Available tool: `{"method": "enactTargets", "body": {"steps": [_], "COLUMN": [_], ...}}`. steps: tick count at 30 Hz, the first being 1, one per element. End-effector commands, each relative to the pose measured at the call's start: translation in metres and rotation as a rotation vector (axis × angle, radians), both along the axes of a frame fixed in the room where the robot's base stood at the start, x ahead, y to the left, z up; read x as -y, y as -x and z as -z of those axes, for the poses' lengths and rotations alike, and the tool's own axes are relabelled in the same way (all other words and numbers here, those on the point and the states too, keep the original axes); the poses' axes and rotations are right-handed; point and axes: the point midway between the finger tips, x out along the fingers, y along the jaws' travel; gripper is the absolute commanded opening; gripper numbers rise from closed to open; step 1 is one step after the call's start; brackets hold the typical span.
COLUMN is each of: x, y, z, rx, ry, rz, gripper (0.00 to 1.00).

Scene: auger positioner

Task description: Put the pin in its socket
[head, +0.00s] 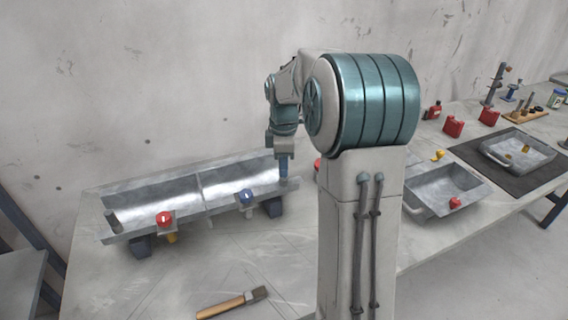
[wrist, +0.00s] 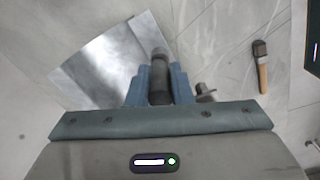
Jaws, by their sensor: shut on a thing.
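My gripper (head: 284,160) points down at the right end of a grey metal trough (head: 150,190). In the wrist view my gripper (wrist: 158,85) has its blue fingers shut on a dark grey cylinder, which looks like the pin (wrist: 159,70). The pin sticks out past the fingertips beside the shiny trough floor (wrist: 98,68). I cannot tell whether its far end touches anything. I cannot make out the socket. A second dark cylinder (head: 112,219) stands at the trough's left end.
A red knob (head: 164,218) and a blue knob (head: 246,196) sit on the trough's front side. A brush (head: 233,302) lies on the table in front. To the right are a grey tray (head: 446,190) and red containers (head: 453,126).

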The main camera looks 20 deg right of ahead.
Motion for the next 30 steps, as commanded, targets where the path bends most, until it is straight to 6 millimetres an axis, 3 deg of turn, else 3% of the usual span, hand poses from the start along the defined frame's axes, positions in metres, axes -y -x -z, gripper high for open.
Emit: {"method": "enactTargets", "body": {"steps": [13, 14, 16, 25, 30], "x": [0.0, 0.0, 0.0, 0.0, 0.001], "y": [0.0, 0.0, 0.0, 0.0, -0.001], "z": [0.009, 0.009, 0.008, 0.006, -0.011], "rx": [0.002, 0.002, 0.001, 0.002, 0.006], "ry": [0.001, 0.001, 0.0, 0.0, 0.001], "rz": [0.0, 0.0, 0.0, 0.0, 0.0], "gripper": [0.0, 0.25, 0.41, 0.41, 0.41]}}
